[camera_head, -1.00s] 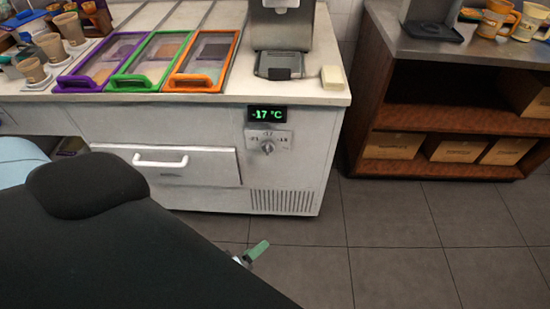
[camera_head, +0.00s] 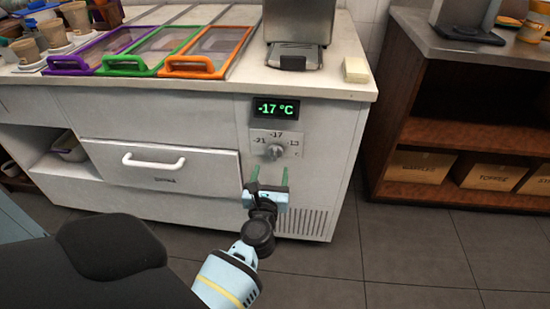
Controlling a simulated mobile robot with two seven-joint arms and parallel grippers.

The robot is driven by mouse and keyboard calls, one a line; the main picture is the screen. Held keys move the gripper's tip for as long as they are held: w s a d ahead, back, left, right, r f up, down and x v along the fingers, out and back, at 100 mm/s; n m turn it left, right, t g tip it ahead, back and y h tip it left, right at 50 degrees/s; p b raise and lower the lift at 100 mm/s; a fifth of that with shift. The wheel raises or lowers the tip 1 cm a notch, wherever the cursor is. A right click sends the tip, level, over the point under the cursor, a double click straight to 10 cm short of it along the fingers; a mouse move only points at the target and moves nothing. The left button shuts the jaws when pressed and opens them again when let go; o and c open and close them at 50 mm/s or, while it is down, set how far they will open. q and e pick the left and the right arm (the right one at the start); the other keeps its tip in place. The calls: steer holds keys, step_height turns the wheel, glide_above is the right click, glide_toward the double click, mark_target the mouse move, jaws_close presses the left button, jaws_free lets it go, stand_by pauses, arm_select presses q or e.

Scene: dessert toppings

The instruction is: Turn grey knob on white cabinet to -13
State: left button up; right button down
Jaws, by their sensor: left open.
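The white cabinet (camera_head: 212,130) fills the middle of the head view. Its grey knob (camera_head: 275,151) sits on a light dial plate marked -21, -17 and -13, with -13 at the right. The knob's pointer is too small to read surely. The display (camera_head: 277,108) above it reads -17 °C in green. My left gripper (camera_head: 270,178) is open, with two green fingertips pointing up toward the cabinet front. It is just below the knob, with the fingertips to either side of it in the picture. Contact with the knob is not visible. My right gripper is not in view.
A drawer with a white handle (camera_head: 153,161) is left of the knob. A metal dispenser (camera_head: 298,30) and purple, green and orange framed lids (camera_head: 194,66) are on the counter. A brown shelf (camera_head: 455,135) with boxes stands at the right. Floor between is clear.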

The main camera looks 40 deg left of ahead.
mark_target(275, 154)
arm_select(q)
steer(key=shift+b+x, duration=0.5)
steer(key=shift+x, duration=3.35)
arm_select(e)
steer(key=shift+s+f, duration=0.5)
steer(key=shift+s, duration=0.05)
arm_select(q)
steer(key=c, duration=1)
steer(key=shift+o, duration=0.2)
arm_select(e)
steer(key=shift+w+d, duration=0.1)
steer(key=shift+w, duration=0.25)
